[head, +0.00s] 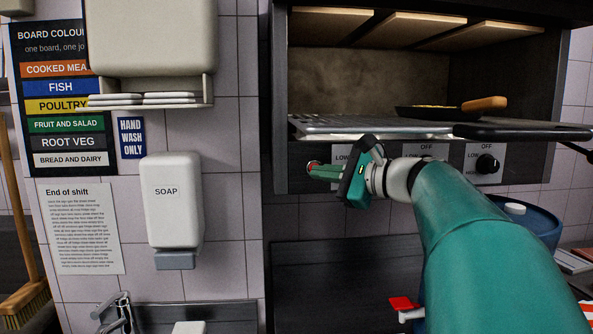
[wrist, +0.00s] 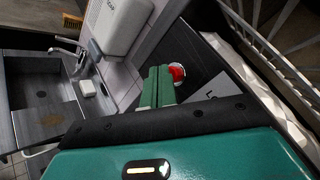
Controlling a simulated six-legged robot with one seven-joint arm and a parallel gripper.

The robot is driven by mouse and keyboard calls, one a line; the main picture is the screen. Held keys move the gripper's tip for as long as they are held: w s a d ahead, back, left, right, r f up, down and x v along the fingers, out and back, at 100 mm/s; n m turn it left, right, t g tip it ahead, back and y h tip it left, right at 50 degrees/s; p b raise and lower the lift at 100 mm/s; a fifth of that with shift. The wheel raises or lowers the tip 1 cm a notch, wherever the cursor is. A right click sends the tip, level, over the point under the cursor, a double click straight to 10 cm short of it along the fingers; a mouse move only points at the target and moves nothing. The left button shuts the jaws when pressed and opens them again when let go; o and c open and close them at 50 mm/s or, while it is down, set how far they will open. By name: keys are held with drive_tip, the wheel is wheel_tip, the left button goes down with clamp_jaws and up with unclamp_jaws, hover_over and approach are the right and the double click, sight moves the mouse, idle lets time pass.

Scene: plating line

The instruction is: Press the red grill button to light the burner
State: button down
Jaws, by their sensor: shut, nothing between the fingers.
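The red grill button (head: 313,163) is on the lower left front of the dark grill. In the head view my gripper's fingertips (head: 314,171) cover much of it. In the wrist view the round red button (wrist: 177,73) shows just right of my green fingertips (wrist: 159,71), partly behind them. My gripper is shut, with its two fingers side by side and nothing between them. The fingertips are very close to the button; I cannot tell whether they touch it. No flame or glow shows in the grill.
A black knob (head: 487,164) is to the right. A soap dispenser (head: 174,205) hangs on the tiled wall to the left.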

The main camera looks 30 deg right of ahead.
drive_tip(key=shift+w+d, duration=0.1)
drive_tip(key=shift+w, duration=0.15)
idle(0.3)
drive_tip(key=shift+s+a, duration=0.4)
drive_tip(key=shift+s, duration=0.4)
drive_tip(key=s, duration=0.1)
drive_tip(key=s+a, duration=0.1)
drive_tip(key=s, duration=0.1)
drive_tip(key=s+a, duration=0.1)
drive_tip(key=shift+s+a, duration=0.1)
drive_tip(key=shift+s, duration=0.15)
idle(0.8)
